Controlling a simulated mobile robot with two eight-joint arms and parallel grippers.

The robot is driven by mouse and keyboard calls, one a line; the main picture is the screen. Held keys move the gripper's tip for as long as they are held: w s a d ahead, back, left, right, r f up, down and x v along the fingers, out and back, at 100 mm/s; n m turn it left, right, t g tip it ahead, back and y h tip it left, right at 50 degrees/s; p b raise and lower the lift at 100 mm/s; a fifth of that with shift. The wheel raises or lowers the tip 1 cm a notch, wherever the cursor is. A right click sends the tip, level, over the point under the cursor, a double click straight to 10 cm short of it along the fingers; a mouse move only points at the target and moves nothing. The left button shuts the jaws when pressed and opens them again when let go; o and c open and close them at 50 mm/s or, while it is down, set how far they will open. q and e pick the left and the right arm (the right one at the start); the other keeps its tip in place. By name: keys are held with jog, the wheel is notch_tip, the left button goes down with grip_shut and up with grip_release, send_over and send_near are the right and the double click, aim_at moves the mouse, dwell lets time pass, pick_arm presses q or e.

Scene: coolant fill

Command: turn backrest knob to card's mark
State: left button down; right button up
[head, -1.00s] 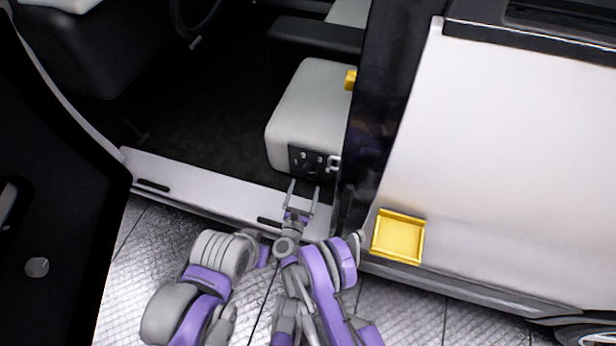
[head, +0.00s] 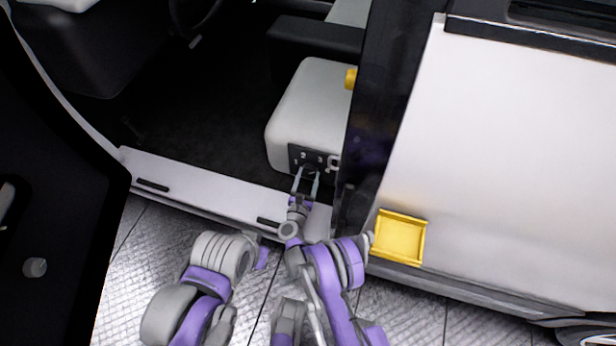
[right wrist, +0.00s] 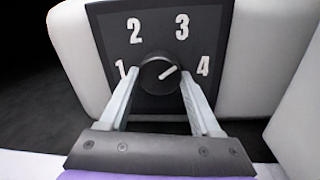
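The knob (right wrist: 158,74) is round and dark with a white pointer line. It sits on a black dial panel (right wrist: 142,15) marked 1 to 4; its pointer aims up and right, between 3 and 4 and nearer 4. The panel also shows in the head view (head: 296,157), low on the front of the light grey seat (head: 308,100). My right gripper (right wrist: 159,78) is open, one fingertip on each side of the knob, with gaps visible; it also shows in the head view (head: 307,172). My left gripper is not in view. I see no card.
A yellow tray (head: 398,238), with nothing visible in it, is on the white side panel of the vehicle. A small yellow piece (head: 351,79) is by the seat. The door sill (head: 205,190) runs below the seat, and a dark pillar (head: 375,100) stands right of it.

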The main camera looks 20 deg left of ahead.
jog(key=c, duration=0.5)
jog(key=shift+c, duration=0.2)
